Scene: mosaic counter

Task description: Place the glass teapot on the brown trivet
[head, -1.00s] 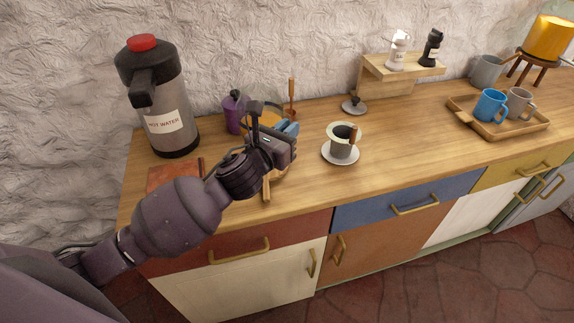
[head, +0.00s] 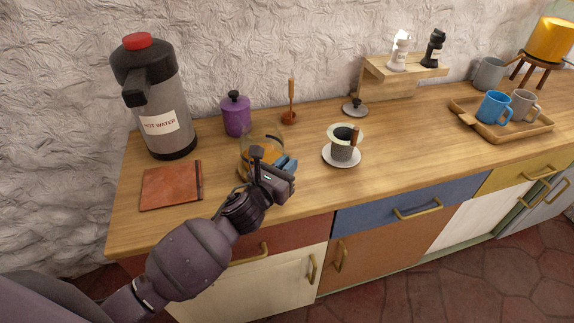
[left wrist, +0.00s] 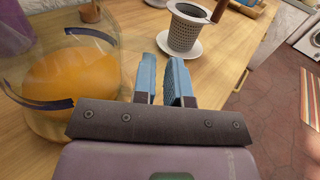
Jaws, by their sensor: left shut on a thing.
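The glass teapot (head: 257,148), with amber liquid inside, is over the counter's left part, partly hidden behind my left gripper. It also shows large at the left of the left wrist view (left wrist: 60,85). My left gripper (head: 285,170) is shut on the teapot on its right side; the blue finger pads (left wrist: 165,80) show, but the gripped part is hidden. I cannot tell whether the teapot touches the counter. A flat reddish-brown square (head: 170,187), seemingly the trivet, lies left of the teapot near the front edge. My right gripper is not in view.
A hot water dispenser (head: 165,100) stands behind the brown square. A purple canister (head: 236,115) and a wooden-handled tool (head: 290,100) stand behind the teapot. A dripper on a white saucer (head: 342,158) is to its right. Counter between the square and teapot is clear.

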